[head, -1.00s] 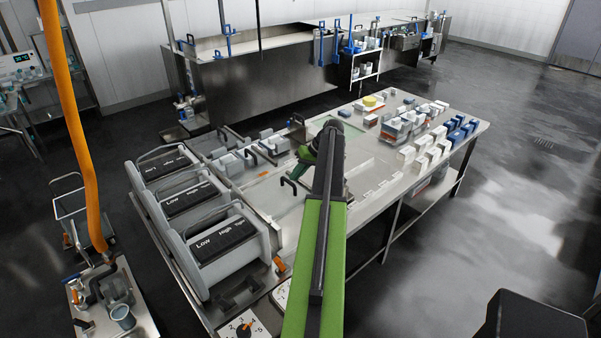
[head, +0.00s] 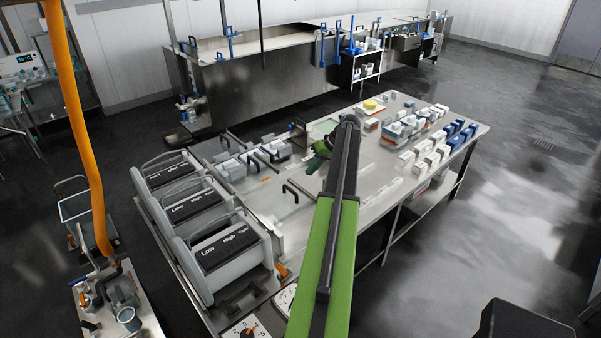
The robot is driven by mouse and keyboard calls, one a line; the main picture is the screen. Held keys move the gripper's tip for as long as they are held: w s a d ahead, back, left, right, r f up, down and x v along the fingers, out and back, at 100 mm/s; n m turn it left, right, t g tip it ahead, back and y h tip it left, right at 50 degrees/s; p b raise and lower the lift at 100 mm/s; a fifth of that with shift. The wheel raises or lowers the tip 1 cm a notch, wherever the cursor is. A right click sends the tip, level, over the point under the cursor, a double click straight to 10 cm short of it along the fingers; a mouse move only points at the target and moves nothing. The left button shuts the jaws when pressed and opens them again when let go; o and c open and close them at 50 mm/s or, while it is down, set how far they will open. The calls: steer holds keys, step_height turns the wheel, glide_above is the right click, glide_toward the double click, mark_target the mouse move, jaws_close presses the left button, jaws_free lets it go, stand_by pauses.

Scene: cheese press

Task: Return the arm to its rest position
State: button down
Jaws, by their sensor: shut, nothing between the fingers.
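My arm reaches out over the steel table (head: 375,205) from the bottom of the head view, with its green and dark links rising toward the middle. My gripper (head: 315,162) is a small green and dark shape at the far end, left of the arm's elbow. It is shut and empty, above the middle of the table. The arm hides part of the tabletop behind it, and the fingers are small in this view.
Three grey press units labelled Low and High (head: 215,245) line the table's left side. White blocks (head: 425,155) and blue blocks (head: 460,132) stand at the right end. A yellow round piece (head: 370,104) is at the back. An orange hose (head: 75,130) hangs at left.

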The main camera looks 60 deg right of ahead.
steer(key=s+d, duration=0.1)
steer(key=s+d+r, duration=0.1)
steer(key=s+d+p, duration=0.1)
steer(key=shift+d+r, duration=0.25)
steer(key=shift+d, duration=0.05)
steer(key=shift+w, duration=0.1)
